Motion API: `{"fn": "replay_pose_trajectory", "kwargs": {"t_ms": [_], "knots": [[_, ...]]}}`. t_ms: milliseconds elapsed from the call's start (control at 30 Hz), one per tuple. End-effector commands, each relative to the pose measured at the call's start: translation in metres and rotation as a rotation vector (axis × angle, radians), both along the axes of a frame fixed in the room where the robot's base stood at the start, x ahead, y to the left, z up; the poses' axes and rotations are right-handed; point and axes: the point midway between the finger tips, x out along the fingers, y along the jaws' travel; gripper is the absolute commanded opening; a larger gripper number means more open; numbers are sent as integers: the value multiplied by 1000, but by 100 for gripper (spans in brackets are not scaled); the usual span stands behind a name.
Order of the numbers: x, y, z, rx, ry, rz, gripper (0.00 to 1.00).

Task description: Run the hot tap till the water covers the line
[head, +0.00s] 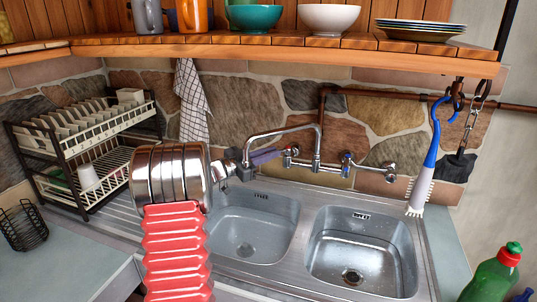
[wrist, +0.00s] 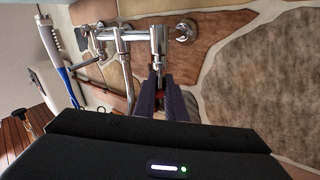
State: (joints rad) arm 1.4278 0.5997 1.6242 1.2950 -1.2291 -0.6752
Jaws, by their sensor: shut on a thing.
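The chrome tap (head: 318,150) is fixed to the stone wall, its spout arching left over the left basin (head: 215,222). My gripper (head: 264,156) is at its left end. In the wrist view my gripper's dark fingers (wrist: 165,88) are shut on the hot tap handle, a bit of red showing between them; the chrome valve body (wrist: 158,45) is just beyond. A blue-marked cold handle (head: 346,158) is to the right. The spout's mouth is partly hidden by my arm. I cannot make out a stream, a water level or the line in the left basin.
A right basin (head: 365,270) adjoins the left one. A dish rack (head: 85,150) stands left, a wooden shelf (head: 270,47) with crockery runs above, and a blue-handled brush (head: 422,185) hangs right. A green bottle (head: 492,278) stands at front right.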

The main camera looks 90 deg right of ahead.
Motion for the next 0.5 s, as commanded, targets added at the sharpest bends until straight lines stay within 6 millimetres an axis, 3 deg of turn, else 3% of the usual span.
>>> {"fn": "replay_pose_trajectory", "kwargs": {"t_ms": [267, 500], "knots": [[-1, 0, 1, -1, 0, -1, 29], [-1, 0, 0, -1, 0, -2, 29]]}}
